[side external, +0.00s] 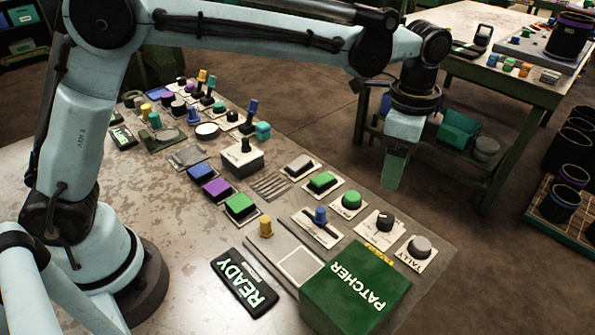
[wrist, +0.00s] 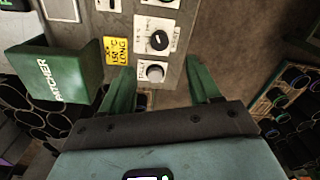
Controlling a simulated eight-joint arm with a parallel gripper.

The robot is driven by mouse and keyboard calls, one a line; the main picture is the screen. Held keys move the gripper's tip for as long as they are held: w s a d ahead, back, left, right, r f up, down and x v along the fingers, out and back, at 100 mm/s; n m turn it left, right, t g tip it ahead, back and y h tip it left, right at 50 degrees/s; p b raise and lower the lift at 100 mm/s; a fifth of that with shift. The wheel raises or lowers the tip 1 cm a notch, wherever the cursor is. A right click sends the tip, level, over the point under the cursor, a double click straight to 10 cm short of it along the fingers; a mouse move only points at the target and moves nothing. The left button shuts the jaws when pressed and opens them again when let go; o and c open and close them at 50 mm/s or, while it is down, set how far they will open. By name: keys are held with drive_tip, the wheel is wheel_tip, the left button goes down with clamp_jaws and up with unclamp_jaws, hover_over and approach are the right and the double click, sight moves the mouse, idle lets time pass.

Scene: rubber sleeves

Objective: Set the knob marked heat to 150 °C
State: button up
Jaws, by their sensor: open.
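A black rotary knob (side external: 385,221) sits on a white dial plate near the right end of the panel. In the wrist view the knob (wrist: 158,40) shows dial print around it, too small to read, so its setting and name are unclear. A yellow note (wrist: 116,50) beside the plate reads roughly "150°C LONG". My gripper (side external: 391,184) is in the air above and behind the knob, touching nothing. In the wrist view its green fingers (wrist: 161,72) are apart and empty; the knob is just ahead of their tips.
A grey TALLY button (side external: 420,245) stands beside the knob, a green round button (side external: 351,200) on its other side. The green PATCHER box (side external: 355,285) rises close by. The table edge and floor lie beyond the knob.

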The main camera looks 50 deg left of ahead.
sight(385, 216)
drive_tip(key=f, duration=1.2)
drive_tip(key=shift+d+f, duration=0.2)
drive_tip(key=shift+d, duration=0.05)
drive_tip(key=shift+c, duration=0.4)
drive_tip(key=c, duration=1)
